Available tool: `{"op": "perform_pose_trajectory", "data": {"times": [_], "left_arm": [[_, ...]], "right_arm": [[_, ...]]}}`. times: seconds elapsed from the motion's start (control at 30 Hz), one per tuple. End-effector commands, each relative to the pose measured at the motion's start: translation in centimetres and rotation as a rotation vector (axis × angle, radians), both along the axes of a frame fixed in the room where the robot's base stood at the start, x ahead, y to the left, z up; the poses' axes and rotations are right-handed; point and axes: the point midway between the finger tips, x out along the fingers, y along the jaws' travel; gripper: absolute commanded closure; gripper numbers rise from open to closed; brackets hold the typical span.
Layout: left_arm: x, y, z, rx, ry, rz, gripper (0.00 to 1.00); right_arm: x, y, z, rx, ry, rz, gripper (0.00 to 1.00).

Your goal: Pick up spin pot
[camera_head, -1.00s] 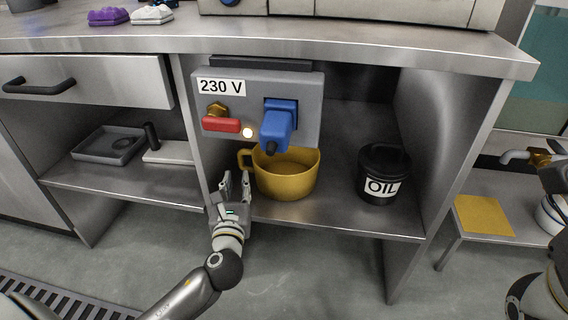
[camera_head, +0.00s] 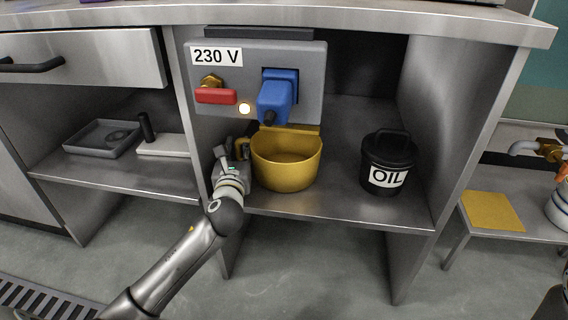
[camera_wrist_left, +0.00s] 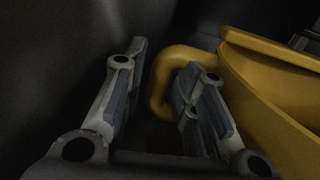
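The spin pot appears to be the yellow pot (camera_head: 287,168) with a loop handle on its left, upright on the shelf under the bench. My left gripper (camera_head: 232,158) is at the handle, left of the pot. In the left wrist view the fingers are apart, and the side bar of the handle (camera_wrist_left: 160,78) shows between them. The right finger overlaps the handle opening, beside the yellow pot wall (camera_wrist_left: 265,95). Whether either finger touches the handle cannot be told. My right gripper is not in view.
A grey panel marked 230 V (camera_head: 309,62) with a blue plug (camera_head: 274,100) and red lever (camera_head: 216,96) hangs just above the pot. A black OIL can (camera_head: 389,160) stands to the right. A shelf divider (camera_head: 181,105) is close on the left.

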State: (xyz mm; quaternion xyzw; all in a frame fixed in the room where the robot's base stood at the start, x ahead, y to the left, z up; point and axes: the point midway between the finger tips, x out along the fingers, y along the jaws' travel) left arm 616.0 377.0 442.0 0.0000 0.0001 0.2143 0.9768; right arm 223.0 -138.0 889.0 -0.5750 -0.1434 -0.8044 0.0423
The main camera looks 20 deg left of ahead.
Motion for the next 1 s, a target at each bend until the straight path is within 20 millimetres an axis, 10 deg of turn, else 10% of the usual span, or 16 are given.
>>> {"op": "perform_pose_trajectory", "data": {"times": [0.37, 0.57, 1.0], "left_arm": [[0.66, 0.33, 0.05, 0.0, 0.001, 0.0, 0.74], [0.65, 0.31, 0.04, 0.0, 0.0, 0.0, 0.99], [0.65, 0.29, 0.22, -0.001, -0.004, 0.0, 1.0]], "right_arm": [[-0.55, 0.03, 0.12, -0.001, -0.014, -0.001, 0.6], [-0.55, 0.04, 0.11, -0.002, -0.014, -0.001, 0.6], [-0.58, 0.05, 0.11, -0.002, -0.015, 0.0, 0.6]]}}
